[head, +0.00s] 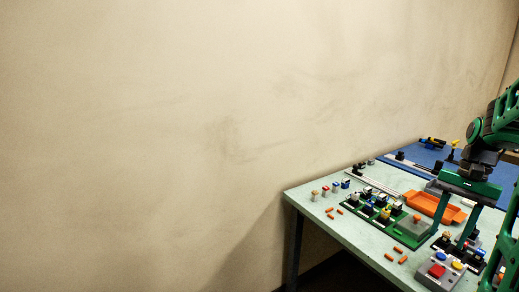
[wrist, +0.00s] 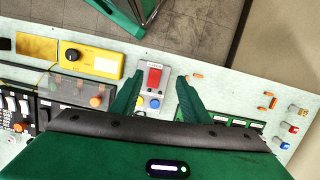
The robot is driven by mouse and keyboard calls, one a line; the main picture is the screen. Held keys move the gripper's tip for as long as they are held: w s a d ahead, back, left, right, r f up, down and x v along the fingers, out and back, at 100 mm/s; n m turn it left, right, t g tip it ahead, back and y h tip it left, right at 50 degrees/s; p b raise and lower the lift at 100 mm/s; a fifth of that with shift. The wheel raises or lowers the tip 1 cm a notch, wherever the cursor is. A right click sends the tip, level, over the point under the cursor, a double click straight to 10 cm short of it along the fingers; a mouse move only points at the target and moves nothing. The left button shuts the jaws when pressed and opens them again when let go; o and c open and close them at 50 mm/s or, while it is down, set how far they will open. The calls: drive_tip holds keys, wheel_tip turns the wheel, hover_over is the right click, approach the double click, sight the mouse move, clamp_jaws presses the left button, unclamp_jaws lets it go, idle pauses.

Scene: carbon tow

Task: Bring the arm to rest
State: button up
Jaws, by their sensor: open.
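My gripper (head: 453,217) is at the right of the head view, held above the table with its fingers pointing down. In the wrist view its two green fingers (wrist: 157,100) are spread apart with nothing held between them. Between them, below, shows a grey control box (wrist: 152,82) with a red switch, a yellow button and a blue button. The same box (head: 439,273) stands at the table's front edge in the head view. My green arm comes in from the right edge, and much of it is out of frame.
The pale table (head: 318,221) carries an orange tray (head: 434,207), a green board (head: 405,235) with several small parts, and several loose orange pieces (head: 389,257). A yellow box with a black knob (wrist: 83,56) lies left of the control box. A blue mat (head: 419,156) lies behind.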

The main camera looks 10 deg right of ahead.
drive_tip(key=s+a+f+n+t+h, duration=0.1)
drive_tip(key=s+a+n, duration=0.5)
drive_tip(key=s+a, duration=0.8)
drive_tip(key=shift+a+f+h, duration=0.3)
drive_tip(key=shift+a+h, duration=0.2)
drive_tip(key=shift+a, duration=0.3)
drive_tip(key=shift+w+f, duration=0.25)
drive_tip(key=shift+w, duration=0.35)
